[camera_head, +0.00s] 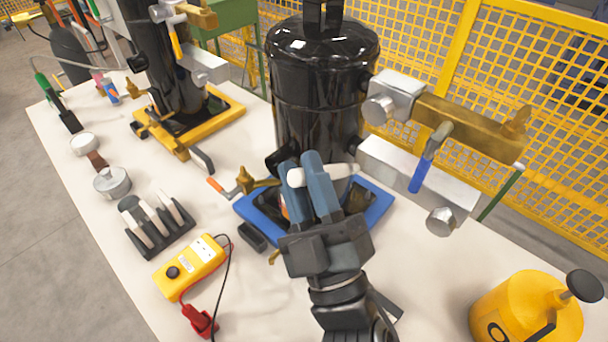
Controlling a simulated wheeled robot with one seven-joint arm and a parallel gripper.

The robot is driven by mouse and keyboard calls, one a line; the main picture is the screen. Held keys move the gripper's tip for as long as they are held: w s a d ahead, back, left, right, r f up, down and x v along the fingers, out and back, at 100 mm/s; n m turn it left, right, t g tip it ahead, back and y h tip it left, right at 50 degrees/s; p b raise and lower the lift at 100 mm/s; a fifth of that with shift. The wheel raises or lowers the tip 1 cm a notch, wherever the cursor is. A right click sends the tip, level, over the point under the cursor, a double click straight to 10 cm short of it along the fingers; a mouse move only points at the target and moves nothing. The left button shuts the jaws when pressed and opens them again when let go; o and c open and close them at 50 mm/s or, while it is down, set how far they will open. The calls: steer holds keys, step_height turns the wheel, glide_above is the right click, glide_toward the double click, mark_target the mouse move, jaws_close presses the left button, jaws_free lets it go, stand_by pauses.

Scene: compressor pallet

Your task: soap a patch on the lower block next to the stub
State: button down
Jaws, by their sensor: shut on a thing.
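A black compressor (318,95) stands on a blue base frame (375,208). On its right side, the silver lower block (410,172) sits below a brass valve body (470,125) with a blue-handled lever (420,175). A round silver stub (441,221) sticks out of the lower block's front near its right end. My gripper (304,166), with blue-grey fingers, is in front of the compressor's lower part. It is shut on a white rod-like applicator (335,172), whose right end lies close to the lower block's left end. I cannot tell whether they touch. The fingers hide the applicator's middle.
A second black compressor (165,60) stands on a yellow frame (225,107) at the back left. A yellow sprayer (525,310) is at front right. A yellow tester (190,266) with cable and a black rack (160,232) lie left of my arm. Yellow mesh fence (450,50) is behind.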

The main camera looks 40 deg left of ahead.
steer(key=shift+w, duration=0.75)
steer(key=shift+d, duration=0.1)
stand_by(1.6)
